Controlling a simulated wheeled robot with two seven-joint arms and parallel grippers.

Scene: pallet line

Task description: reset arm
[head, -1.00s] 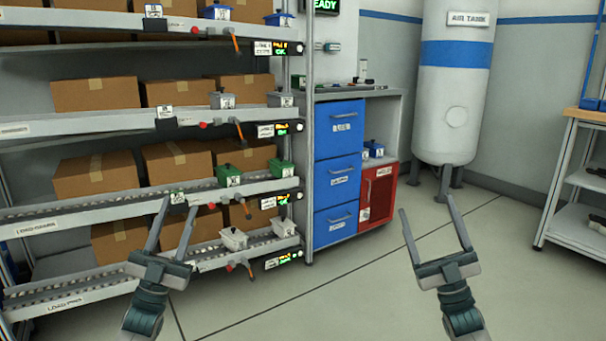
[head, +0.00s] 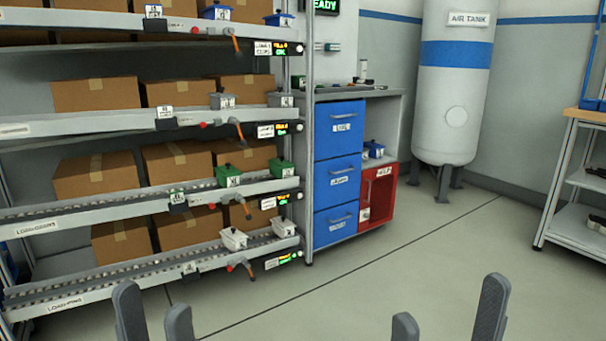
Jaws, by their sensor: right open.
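My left gripper (head: 153,300) shows at the bottom left edge of the head view as two grey fingers, apart, with nothing between them. My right gripper (head: 449,300) shows at the bottom right as two grey fingers spread wide, with only bare floor between them. Both are clear of the rack and hold nothing that I can see. The palms, wrists and arms are below the picture and hidden.
A roller rack with cardboard boxes (head: 98,177) and small lidded bins (head: 233,239) fills the left. A blue drawer cabinet (head: 338,181), a white air tank (head: 452,110) and a workbench (head: 570,215) stand behind. The middle floor is clear.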

